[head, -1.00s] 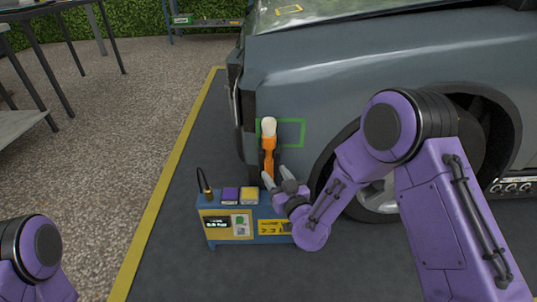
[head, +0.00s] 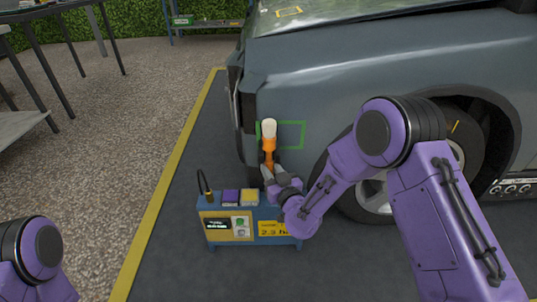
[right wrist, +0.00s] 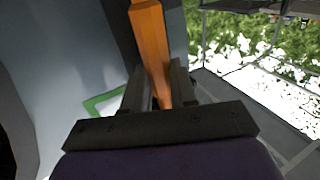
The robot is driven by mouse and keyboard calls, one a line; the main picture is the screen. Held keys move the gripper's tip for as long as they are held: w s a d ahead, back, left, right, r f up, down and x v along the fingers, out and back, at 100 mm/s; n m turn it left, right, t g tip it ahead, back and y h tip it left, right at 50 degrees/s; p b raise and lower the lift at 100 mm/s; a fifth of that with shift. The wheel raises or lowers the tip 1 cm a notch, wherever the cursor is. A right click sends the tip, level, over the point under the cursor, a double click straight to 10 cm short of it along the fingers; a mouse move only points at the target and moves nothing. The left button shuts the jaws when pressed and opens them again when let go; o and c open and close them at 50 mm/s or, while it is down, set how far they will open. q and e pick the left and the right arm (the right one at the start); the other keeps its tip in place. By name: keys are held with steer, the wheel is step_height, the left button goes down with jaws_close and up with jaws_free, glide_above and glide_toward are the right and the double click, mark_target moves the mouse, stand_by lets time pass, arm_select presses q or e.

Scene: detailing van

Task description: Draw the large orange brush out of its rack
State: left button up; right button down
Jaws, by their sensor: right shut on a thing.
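The large orange brush (head: 268,145) stands upright at the right part of the blue rack (head: 218,238), with its cream bristle head at the top. My right gripper (head: 268,173) is shut on its lower handle, just above the rack. In the right wrist view the orange handle of the brush (right wrist: 151,40) runs up between the two dark fingers of my right gripper (right wrist: 165,98). The brush's lower end is hidden behind the gripper, so I cannot tell how deep it sits. My left gripper is out of view; only part of that arm shows.
The rack also holds a purple block (head: 230,197), a yellow block (head: 249,198) and a dark thin item with a cable (head: 205,188). A grey vehicle (head: 330,90) stands close behind the brush. The dark mat (head: 180,265) left and front of the rack is clear.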

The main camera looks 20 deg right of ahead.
steer(key=shift+r, duration=0.45)
steer(key=shift+f, duration=0.1)
steer(key=s+a, duration=0.1)
steer(key=s, duration=0.5)
steer(key=shift+s+a+p, duration=0.15)
steer(key=shift+a+p, duration=0.25)
steer(key=s+a, duration=0.1)
steer(key=s, duration=0.4)
steer(key=shift+s+a, duration=0.3)
steer(key=shift+s, duration=0.1)
